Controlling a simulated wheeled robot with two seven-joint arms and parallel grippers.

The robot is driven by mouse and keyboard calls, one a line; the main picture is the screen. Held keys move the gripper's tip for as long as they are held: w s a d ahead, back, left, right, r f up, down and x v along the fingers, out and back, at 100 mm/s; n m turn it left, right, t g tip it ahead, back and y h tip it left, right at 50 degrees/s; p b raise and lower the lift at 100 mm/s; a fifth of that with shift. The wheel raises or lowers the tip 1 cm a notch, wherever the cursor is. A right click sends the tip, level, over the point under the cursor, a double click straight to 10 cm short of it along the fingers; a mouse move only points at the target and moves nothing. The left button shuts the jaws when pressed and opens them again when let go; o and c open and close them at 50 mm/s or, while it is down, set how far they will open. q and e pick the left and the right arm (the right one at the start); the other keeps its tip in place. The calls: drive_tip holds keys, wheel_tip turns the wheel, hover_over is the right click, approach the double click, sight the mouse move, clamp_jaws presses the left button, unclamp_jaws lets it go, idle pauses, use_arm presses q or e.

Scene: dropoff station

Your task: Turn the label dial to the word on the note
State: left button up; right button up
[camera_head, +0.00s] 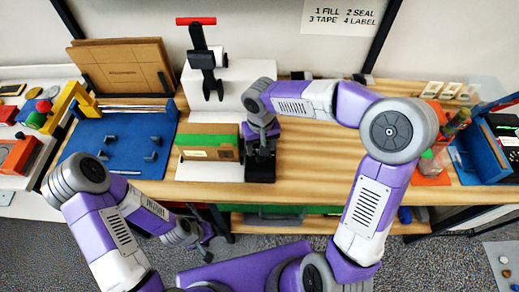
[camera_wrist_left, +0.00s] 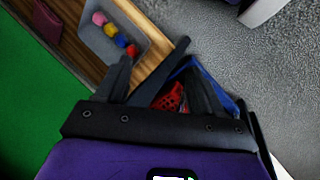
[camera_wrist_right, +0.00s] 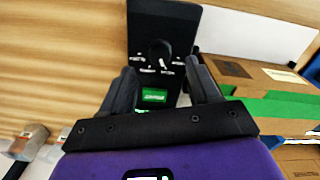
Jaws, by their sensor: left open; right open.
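The label dial (camera_wrist_right: 158,52) is a round black knob with a pale mark on a black device (camera_wrist_right: 180,22). Small white words around it are too small to read. A lit green display (camera_wrist_right: 153,96) shows below the dial. In the head view the black device (camera_head: 260,168) stands at the front of the bench, partly behind my right arm. My right gripper (camera_wrist_right: 161,68) is open, its fingers on either side of the dial's lower area; contact cannot be told. My left gripper (camera_head: 206,248) is open and low in front of the bench; it also shows in the left wrist view (camera_wrist_left: 160,75).
A cardboard box with green tape (camera_head: 208,140) stands just left of the device. A wall sign (camera_head: 342,15) lists fill, seal, tape and label. A blue board (camera_head: 118,145) lies at left, an orange tray (camera_head: 430,175) at right. Bare wood (camera_head: 310,170) lies right of the device.

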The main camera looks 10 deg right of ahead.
sight(261, 157)
wheel_tip(261, 157, down, 5)
drive_tip(key=shift+r+b, duration=0.2)
drive_tip(key=shift+b, duration=0.2)
drive_tip(key=shift+c, duration=0.3)
drive_tip(key=c, duration=1)
